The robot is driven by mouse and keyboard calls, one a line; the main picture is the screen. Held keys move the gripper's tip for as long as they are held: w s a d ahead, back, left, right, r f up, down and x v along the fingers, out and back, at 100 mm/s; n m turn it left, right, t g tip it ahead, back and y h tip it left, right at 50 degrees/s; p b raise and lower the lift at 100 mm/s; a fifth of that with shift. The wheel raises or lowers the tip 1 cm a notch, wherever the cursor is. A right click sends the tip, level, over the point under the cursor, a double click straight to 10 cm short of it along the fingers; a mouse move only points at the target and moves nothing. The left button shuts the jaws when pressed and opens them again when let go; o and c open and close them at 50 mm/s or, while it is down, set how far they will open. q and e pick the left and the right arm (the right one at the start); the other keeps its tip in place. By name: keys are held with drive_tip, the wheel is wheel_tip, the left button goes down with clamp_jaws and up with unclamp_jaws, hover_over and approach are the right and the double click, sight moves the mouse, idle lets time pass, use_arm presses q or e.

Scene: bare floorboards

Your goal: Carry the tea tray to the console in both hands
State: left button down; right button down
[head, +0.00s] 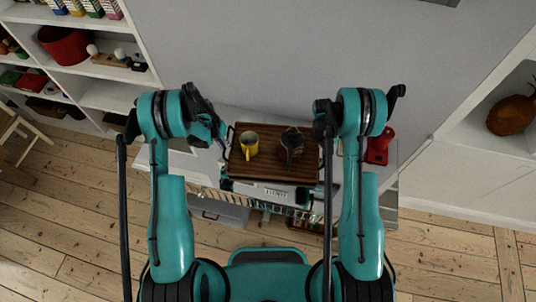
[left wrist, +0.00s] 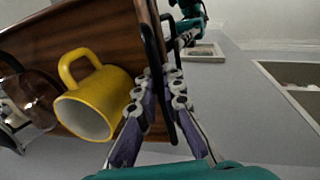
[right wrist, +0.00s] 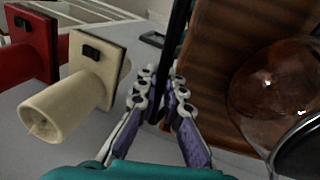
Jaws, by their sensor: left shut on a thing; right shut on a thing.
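The wooden tea tray (head: 275,171) is level in front of me, over the pale console (head: 183,160) by the wall. I cannot tell whether it touches the top. A yellow mug (head: 249,146) stands on its left half and a dark glass pot (head: 291,146) on its right half. My left gripper (left wrist: 165,85) is shut on the black handle at the tray's left end, beside the mug (left wrist: 95,105). My right gripper (right wrist: 161,90) is shut on the black handle at the right end, beside the glass pot (right wrist: 275,95).
A red object (head: 380,146) stands to the right of the tray; a cream one (right wrist: 75,90) is beside it in the right wrist view. White shelves (head: 110,95) with a red bin (head: 65,45) are at left. A brown round object (head: 511,115) sits in the right shelf.

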use_arm(q)
drive_tip(key=shift+f+b, duration=0.45)
drive_tip(key=shift+f, duration=0.15)
use_arm(e)
drive_tip(key=shift+f, duration=0.65)
use_arm(q)
drive_tip(key=c, duration=1.7)
unclamp_jaws()
drive_tip(key=shift+r, duration=0.15)
use_arm(e)
drive_tip(key=c, duration=1.6)
unclamp_jaws()
drive_tip(key=shift+r, duration=0.15)
drive_tip(key=shift+c, duration=0.2)
use_arm(q)
drive_tip(key=shift+r, duration=0.1)
